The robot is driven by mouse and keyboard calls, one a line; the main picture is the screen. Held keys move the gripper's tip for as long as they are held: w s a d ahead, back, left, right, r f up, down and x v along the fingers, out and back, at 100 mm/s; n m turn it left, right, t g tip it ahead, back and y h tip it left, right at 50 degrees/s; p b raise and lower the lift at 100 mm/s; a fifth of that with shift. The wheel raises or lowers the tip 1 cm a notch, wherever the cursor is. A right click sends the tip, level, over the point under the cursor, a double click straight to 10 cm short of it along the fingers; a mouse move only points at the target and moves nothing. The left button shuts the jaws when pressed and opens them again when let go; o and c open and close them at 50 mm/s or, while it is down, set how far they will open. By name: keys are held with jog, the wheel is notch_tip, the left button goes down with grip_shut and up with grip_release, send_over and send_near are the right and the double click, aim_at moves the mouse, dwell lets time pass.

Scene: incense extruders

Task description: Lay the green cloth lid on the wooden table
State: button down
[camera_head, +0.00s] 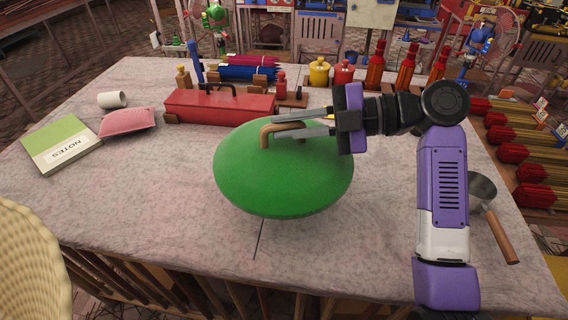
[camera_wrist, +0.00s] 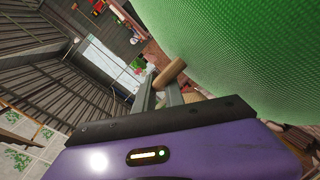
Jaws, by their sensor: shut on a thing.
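The green cloth lid (camera_head: 285,180) is a wide round dome with a brown bar handle (camera_head: 266,136) on its upper side. It shows over the middle of the pale, cloth-like tabletop (camera_head: 190,215). My gripper (camera_head: 285,133) reaches in from the right and is shut on the handle. In the wrist view the lid's woven green surface (camera_wrist: 245,50) fills the upper right, and the handle (camera_wrist: 168,73) sits between the fingers. The lid's underside is hidden, so I cannot tell whether it touches the table.
A red toolbox (camera_head: 220,107) lies just behind the lid. A green notes book (camera_head: 62,144), pink pouch (camera_head: 128,122) and white cup (camera_head: 112,99) are at left. Jars and red bottles (camera_head: 405,66) line the back. A saucepan (camera_head: 482,188) is at right. The front left tabletop is clear.

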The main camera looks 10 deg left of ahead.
notch_tip(320, 180, down, 12)
jog(key=shift+s+f+p, duration=0.1)
jog(key=shift+p, duration=0.25)
jog(key=shift+f+b, duration=0.1)
jog(key=shift+b, duration=0.2)
jog(key=c, duration=1.4)
grip_release()
jog(key=shift+r+p, duration=0.2)
jog(key=shift+p, duration=0.1)
jog(key=b+v, duration=0.2)
jog(key=v, duration=1)
